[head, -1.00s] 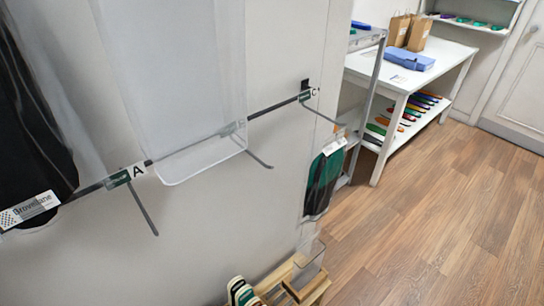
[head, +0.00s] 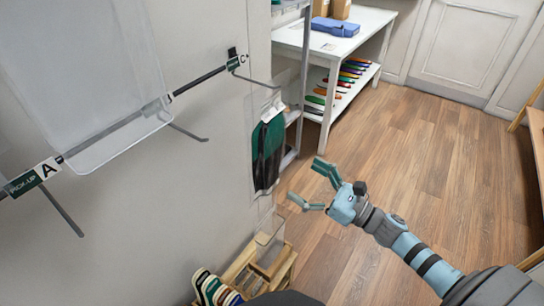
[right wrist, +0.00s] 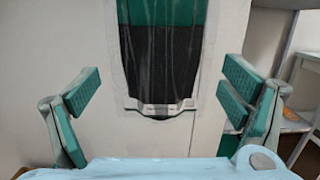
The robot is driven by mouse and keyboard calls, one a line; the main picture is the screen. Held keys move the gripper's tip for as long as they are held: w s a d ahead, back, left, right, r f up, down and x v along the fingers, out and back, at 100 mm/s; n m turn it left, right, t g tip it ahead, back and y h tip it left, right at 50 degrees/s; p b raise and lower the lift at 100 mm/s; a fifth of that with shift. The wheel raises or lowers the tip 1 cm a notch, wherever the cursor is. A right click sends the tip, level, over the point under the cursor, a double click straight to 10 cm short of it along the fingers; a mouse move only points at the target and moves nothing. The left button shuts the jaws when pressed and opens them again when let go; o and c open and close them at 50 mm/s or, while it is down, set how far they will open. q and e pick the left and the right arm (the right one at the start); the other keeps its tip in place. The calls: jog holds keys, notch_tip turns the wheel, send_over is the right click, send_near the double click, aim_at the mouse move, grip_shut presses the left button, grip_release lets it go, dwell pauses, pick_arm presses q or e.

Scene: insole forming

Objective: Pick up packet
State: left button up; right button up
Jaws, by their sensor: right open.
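The packet (head: 268,150) is a clear bag with green and black insoles in it. It hangs against the white wall panel, below the hook by the sign C. In the right wrist view the packet (right wrist: 160,60) hangs straight ahead, with its lower edge between the fingers. My right gripper (head: 308,187) is open and empty, a little to the right of the packet and apart from it. In the right wrist view its fingers (right wrist: 160,92) stand wide, one on each side of the packet. My left gripper is not in view.
A rail with hooks (head: 190,133) and a clear panel (head: 120,140) are on the wall at left. A wooden rack (head: 265,275) with insoles stands below the packet. A white table (head: 345,40) with a blue case (head: 335,27) is behind. The wooden floor (head: 430,150) is clear.

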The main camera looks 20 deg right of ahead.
aim_at(275, 159)
jog(key=x, duration=0.2)
jog(key=p+x, duration=0.1)
jog(key=x, duration=0.2)
jog(key=p+x, duration=0.1)
jog(key=x, duration=0.1)
jog(key=shift+w+r, duration=0.25)
jog(key=shift+r, duration=0.15)
jog(key=shift+w+a+f, duration=0.1)
jog(key=shift+w+a, duration=0.05)
jog(key=shift+w, duration=0.15)
jog(key=shift+f, duration=0.1)
jog(key=c, duration=1.3)
